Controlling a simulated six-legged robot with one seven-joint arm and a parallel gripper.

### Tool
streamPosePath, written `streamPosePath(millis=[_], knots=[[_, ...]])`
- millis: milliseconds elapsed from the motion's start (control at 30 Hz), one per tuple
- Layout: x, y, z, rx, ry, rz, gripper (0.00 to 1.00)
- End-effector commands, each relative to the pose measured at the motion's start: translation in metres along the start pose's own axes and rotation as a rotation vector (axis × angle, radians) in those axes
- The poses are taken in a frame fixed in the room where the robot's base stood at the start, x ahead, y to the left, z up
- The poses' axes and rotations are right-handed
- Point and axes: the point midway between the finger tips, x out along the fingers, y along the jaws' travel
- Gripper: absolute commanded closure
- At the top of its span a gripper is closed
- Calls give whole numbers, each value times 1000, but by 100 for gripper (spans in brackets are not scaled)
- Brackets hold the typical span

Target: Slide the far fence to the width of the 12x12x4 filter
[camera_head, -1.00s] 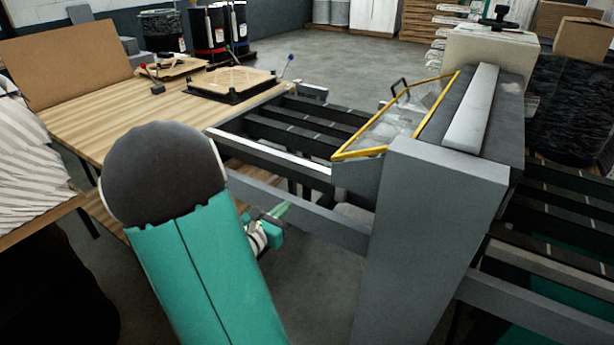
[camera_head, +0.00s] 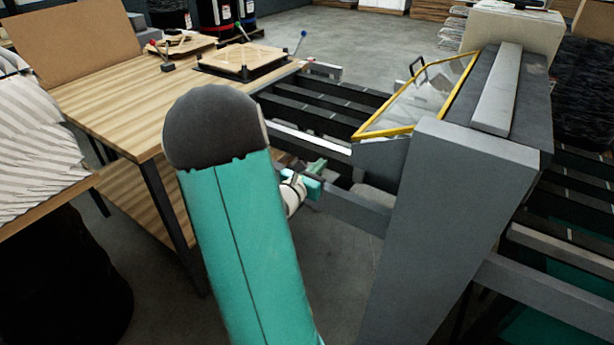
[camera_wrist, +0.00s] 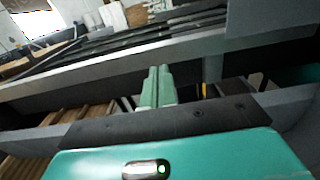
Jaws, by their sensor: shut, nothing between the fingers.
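A roller bed (camera_head: 325,107) with dark rollers leads into the grey machine. A white-topped rail (camera_head: 312,138) lies along its near side. A short grey piece (camera_head: 322,69) stands at its far side; I cannot tell whether it is the far fence. My gripper (camera_head: 317,165) is shut and empty, just in front of the near side frame. In the wrist view its green fingers (camera_wrist: 157,86) are together, below a long grey beam (camera_wrist: 130,62). No filter can be told by its size; a tan square panel (camera_head: 243,60) rests in a black frame on the table.
The grey machine (camera_head: 450,210) with a yellow-edged clear guard (camera_head: 420,95) stands right of my arm. A wooden table (camera_head: 130,95) is at left, with small levers and a cardboard sheet (camera_head: 80,42). Open floor (camera_head: 345,35) lies behind the bed.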

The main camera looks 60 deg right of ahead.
Motion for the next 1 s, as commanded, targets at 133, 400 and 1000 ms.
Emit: streamPosePath(millis=[133,400,1000], knots=[[25,0,0,0,0,-3,100],[41,3,0,0,0,0,100],[55,3,-1,0,0,-1,100]])
